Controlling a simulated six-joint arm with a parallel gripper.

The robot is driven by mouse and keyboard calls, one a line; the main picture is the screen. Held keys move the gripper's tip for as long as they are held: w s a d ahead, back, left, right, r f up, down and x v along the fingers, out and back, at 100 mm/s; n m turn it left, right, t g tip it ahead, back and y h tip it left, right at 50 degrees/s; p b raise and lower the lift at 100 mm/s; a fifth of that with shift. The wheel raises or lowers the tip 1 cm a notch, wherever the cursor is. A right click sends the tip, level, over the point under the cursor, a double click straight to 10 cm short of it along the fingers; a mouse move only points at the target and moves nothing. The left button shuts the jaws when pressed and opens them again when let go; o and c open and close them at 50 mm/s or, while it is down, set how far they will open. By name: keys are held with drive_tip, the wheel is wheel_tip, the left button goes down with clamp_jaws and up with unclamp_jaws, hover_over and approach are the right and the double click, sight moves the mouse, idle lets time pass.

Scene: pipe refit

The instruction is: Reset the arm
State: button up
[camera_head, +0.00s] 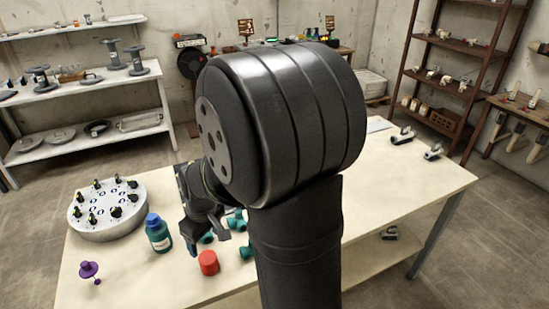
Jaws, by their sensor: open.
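My arm fills the middle of the head view and hides much of the table (405,195). My gripper (207,242) is partly visible past the arm, low over the table between a teal bottle and some teal pipe fittings. It is open, and I see nothing held in it. Several teal pipe fittings (245,251) lie beside and behind it, partly hidden by the arm. A red cylinder (208,263) stands just in front of the gripper. I cannot tell whether the gripper touches any of these.
A teal bottle with blue cap (159,236) stands left of the gripper. A round grey base with several black-and-yellow fittings (103,230) sits at the table's left. A purple part (89,270) is near the front left. Metal parts (402,136) lie far right. The table's right side is mostly clear.

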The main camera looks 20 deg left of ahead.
sight(207, 256)
drive_tip(key=f, duration=0.7)
drive_tip(key=a+f, duration=0.1)
drive_tip(key=f, duration=0.3)
drive_tip(key=shift+w+a+f, duration=0.1)
drive_tip(key=shift+f, duration=0.15)
wheel_tip(207, 256, up, 2)
drive_tip(key=shift+r, duration=0.75)
drive_tip(key=shift+f, duration=0.1)
